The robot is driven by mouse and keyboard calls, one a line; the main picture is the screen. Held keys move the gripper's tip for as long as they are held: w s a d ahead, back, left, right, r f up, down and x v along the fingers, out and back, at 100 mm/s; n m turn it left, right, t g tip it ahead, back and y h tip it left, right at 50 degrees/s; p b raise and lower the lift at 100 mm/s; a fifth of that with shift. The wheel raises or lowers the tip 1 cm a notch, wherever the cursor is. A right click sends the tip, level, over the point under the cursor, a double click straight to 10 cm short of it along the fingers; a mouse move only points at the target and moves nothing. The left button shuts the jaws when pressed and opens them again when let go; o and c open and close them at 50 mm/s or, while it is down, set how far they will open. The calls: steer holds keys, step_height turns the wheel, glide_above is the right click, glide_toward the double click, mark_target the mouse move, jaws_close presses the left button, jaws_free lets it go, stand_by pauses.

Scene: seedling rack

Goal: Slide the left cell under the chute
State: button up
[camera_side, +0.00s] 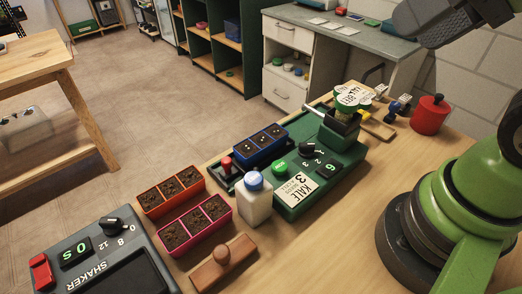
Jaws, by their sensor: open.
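A blue tray (261,147) with three soil-filled cells sits on a dark slide at the left of the green seeding machine (335,165). Its left cell (244,153) is the one farthest from the machine's hopper and chute block (340,125). The whole tray is left of that block, and no cell is under it. The chute's outlet is hard to make out. A red knob (226,164) stands at the slide's left end. A grey part of my arm shows at the top right; my gripper's fingers are not in view.
A white bottle with a blue cap (256,200) stands close in front of the slide. Orange (171,192) and pink (195,226) trays, a wooden stamp (222,262) and a shaker (100,265) are at the left. A red pot (430,115) stands at the back right.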

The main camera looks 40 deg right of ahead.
steer(key=w+a+n+g, duration=0.2)
steer(key=w+n, duration=0.4)
steer(key=w, duration=0.2)
steer(key=n+g+h, duration=0.2)
steer(key=n+g, duration=0.4)
steer(key=n, duration=0.8)
glide_above(226, 160)
step_height(226, 160, down, 18)
step_height(226, 160, down, 10)
steer(key=shift+r, duration=0.15)
